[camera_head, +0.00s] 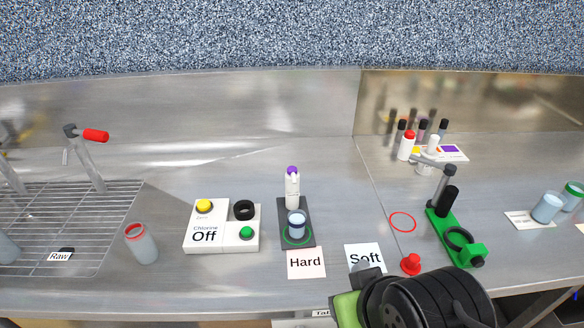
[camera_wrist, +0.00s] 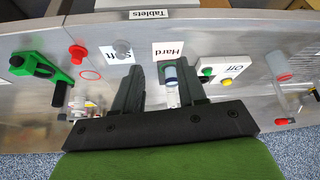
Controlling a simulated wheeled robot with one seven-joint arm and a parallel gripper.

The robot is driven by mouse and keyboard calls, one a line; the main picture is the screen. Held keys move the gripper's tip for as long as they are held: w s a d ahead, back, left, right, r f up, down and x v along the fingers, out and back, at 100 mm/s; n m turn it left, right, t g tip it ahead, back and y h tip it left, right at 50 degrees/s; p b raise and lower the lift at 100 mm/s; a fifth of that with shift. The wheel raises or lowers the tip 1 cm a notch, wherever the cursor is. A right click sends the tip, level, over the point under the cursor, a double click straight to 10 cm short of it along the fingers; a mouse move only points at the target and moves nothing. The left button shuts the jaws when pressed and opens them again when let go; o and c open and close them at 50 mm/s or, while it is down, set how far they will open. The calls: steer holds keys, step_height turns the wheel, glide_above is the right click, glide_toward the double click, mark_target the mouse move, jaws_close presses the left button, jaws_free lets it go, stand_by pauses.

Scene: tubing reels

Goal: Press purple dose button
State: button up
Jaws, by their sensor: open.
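The purple dose button (camera_head: 292,170) tops a slim white dispenser (camera_head: 292,188) on a dark base (camera_head: 283,213). A small vial (camera_head: 296,224) stands on that base inside a green ring, in front of the dispenser. My gripper (camera_wrist: 157,80) is open and empty in the wrist view, its dark fingers spread. The vial (camera_wrist: 171,76) shows between the fingers there, close to one finger. I cannot make out the purple button in the wrist view. In the head view my dark wrist is at the bottom right, in front of the Soft card; the fingertips are not visible.
The Chlorine box (camera_head: 221,227), with yellow and green buttons, stands left of the dispenser. A Hard card (camera_head: 306,263) and Soft card (camera_head: 365,258) lie in front. A red knob (camera_head: 411,264) and green stand (camera_head: 455,240) are to the right. A cup (camera_head: 140,245) is left.

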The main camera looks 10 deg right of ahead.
jaws_close()
stand_by(1.3)
